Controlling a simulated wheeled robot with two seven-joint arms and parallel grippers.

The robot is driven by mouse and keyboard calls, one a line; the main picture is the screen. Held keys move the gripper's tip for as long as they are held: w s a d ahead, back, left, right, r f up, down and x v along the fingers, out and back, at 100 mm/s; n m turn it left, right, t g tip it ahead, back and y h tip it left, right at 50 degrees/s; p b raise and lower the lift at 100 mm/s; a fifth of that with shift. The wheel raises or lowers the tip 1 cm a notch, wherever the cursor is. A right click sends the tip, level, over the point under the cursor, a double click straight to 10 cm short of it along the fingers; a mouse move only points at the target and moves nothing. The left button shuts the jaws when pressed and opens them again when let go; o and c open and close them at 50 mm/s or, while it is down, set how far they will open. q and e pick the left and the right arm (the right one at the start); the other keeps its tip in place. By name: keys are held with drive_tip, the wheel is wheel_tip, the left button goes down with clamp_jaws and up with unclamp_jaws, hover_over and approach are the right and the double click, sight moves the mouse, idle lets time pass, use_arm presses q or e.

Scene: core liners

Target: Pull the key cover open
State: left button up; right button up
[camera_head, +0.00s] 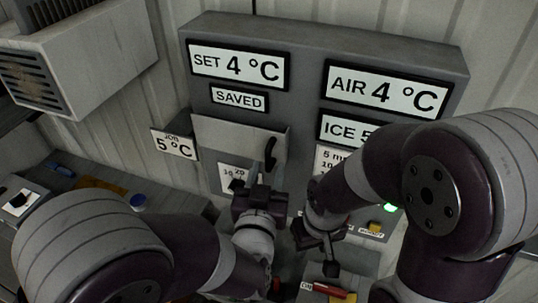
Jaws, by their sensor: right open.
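The key cover (225,143) is a plain grey panel on the lower left of the grey control box. A black curved handle (271,149) stands at its right side. The cover appears to lie over the box front; I cannot tell whether it stands slightly ajar. My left gripper (254,178) is in front of the cover's lower right part, with a finger tip close to the handle. Contact and jaw opening are unclear. My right gripper (325,257) is open, lower and to the right, away from the cover. My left gripper hides part of the cover's lower edge.
The box carries displays reading SET 4 °C (238,66) and AIR 4 °C (385,94). A green light (390,208) and a yellow button (375,227) sit at lower right. A red-handled item (330,291) lies below.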

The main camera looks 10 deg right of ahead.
use_arm(q)
drive_tip(key=shift+w+d+p, duration=0.1)
drive_tip(key=shift+w+p, duration=0.2)
drive_tip(key=shift+w, duration=0.9)
drive_tip(key=shift+s+d, duration=0.1)
drive_tip(key=shift+s, duration=0.1)
drive_tip(key=shift+d, duration=0.1)
drive_tip(key=shift+c, duration=0.3)
drive_tip(key=shift+w, duration=0.15)
clamp_jaws()
